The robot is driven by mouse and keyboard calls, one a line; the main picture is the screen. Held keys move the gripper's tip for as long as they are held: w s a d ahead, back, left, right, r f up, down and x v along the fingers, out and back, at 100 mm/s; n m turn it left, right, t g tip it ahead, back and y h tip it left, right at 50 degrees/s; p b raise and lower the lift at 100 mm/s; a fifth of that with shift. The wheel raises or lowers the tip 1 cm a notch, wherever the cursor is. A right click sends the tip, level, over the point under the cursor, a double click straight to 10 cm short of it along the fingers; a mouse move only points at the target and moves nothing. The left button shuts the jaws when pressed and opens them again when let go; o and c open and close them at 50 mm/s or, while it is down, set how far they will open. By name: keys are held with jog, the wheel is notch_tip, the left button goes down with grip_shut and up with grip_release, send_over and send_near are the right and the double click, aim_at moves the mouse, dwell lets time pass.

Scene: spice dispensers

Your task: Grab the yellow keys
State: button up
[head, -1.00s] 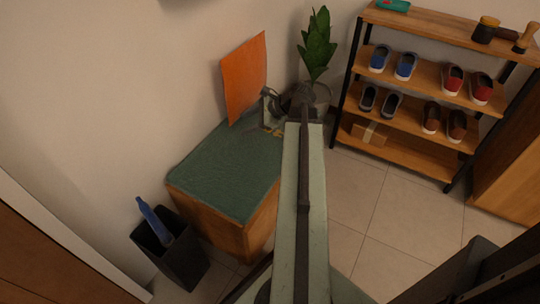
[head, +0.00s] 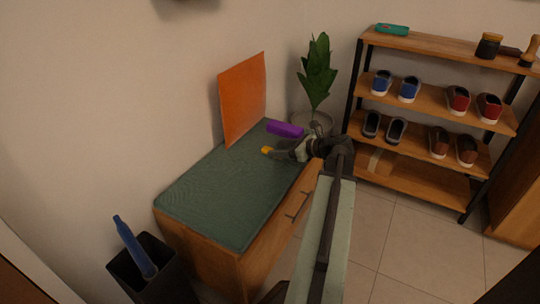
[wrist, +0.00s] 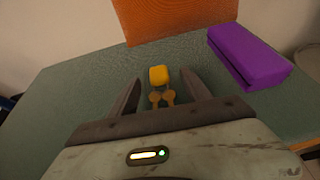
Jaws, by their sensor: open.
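The yellow keys show in the wrist view (wrist: 159,77) as a bright yellow block with two duller, brownish-yellow pieces towards me. They lie on the green top of a wooden cabinet. In the head view the keys (head: 267,150) are a small yellow spot just left of my gripper's tip. My gripper (head: 281,152) is open. In the wrist view its fingers (wrist: 158,92) stand to the left and right of the brownish pieces, with the yellow block at or just beyond the fingertips. The fingers look apart from the keys.
A purple case (head: 285,129) lies behind the keys, to the right in the wrist view. An orange panel (head: 242,98) stands at the cabinet's back. The green cabinet top (head: 215,198) is clear nearer me. A plant (head: 317,72) and shoe rack (head: 440,102) stand right.

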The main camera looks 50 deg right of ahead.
aim_at(267, 148)
jog(key=b+x, duration=0.1)
jog(key=x, duration=0.3)
jog(key=shift+a, duration=0.15)
grip_shut()
